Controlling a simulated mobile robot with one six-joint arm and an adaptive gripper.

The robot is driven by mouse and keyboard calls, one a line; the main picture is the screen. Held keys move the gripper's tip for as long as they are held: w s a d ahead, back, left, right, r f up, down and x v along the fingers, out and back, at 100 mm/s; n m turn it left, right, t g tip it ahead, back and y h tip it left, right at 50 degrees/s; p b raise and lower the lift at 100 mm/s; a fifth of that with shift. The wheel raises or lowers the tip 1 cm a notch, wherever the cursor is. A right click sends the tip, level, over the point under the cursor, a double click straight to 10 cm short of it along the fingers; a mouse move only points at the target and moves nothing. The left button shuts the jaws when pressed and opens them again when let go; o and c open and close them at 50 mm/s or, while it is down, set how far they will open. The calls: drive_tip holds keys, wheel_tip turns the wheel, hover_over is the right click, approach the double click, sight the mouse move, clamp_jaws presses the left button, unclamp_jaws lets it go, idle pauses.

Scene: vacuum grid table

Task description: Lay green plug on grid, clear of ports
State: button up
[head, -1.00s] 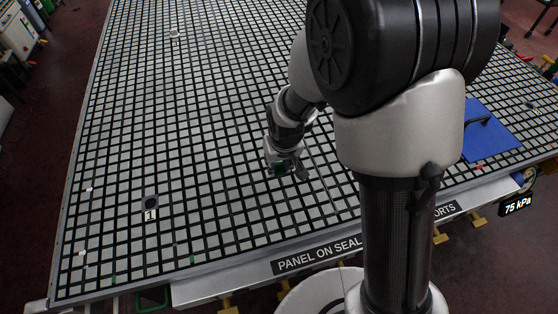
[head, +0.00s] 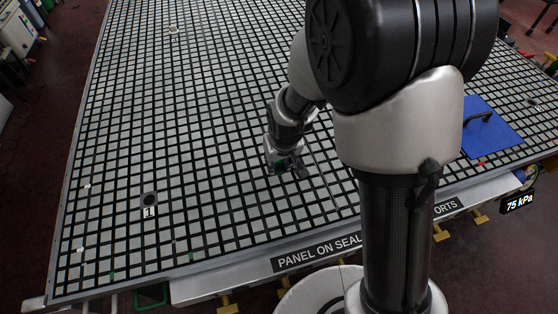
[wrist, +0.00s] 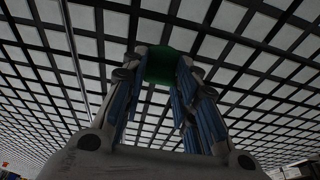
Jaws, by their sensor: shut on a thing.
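My gripper (head: 287,172) is low over the grid table (head: 225,215), left of my arm's column in the head view. In the wrist view my gripper (wrist: 163,72) is shut on the green plug (wrist: 167,67), which sits between the fingertips. In the head view the plug is mostly hidden by the fingers. I cannot tell whether it touches the grid. A dark round port (head: 149,199) marked 1 is at the left of the grid, well apart from my gripper. A second small port-like fitting (head: 174,30) is at the far end.
A blue panel (head: 490,128) with a black handle lies on the right part of the table. A 75 kPa display (head: 520,203) hangs at the front right edge. Small coloured bits lie near the left and front edges. The grid around my gripper looks clear.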

drive_tip(key=shift+f+b, duration=0.55)
drive_tip(key=shift+f, duration=0.2)
drive_tip(key=o, duration=1)
